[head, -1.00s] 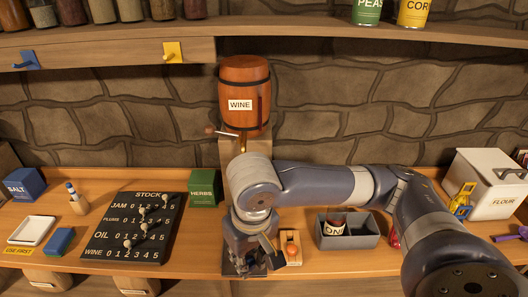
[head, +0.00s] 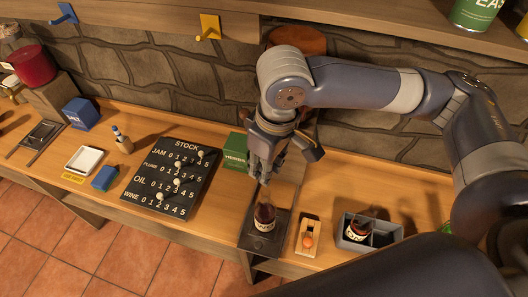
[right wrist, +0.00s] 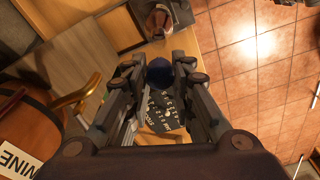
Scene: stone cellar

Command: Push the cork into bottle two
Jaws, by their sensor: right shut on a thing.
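A dark bottle (head: 264,217) with a pale label stands upright on a dark plate (head: 254,243) at the counter's front edge; the label is too small to read surely. My right gripper (head: 264,178) points down just above the bottle's neck. In the right wrist view its fingers (right wrist: 159,75) are shut on a dark blue, round-ended thing (right wrist: 159,70); I cannot tell whether it is the cork. The bottle also shows beyond the fingers (right wrist: 158,22). Whether a cork sits in its mouth is hidden. My left gripper is out of view.
A wooden block with an orange piece (head: 308,240) lies right of the plate. A grey bin (head: 385,236) holds another labelled bottle (head: 357,228). The black stock board (head: 170,187) and green herbs box (head: 236,149) are to the left. The barrel (head: 297,40) stands behind my arm.

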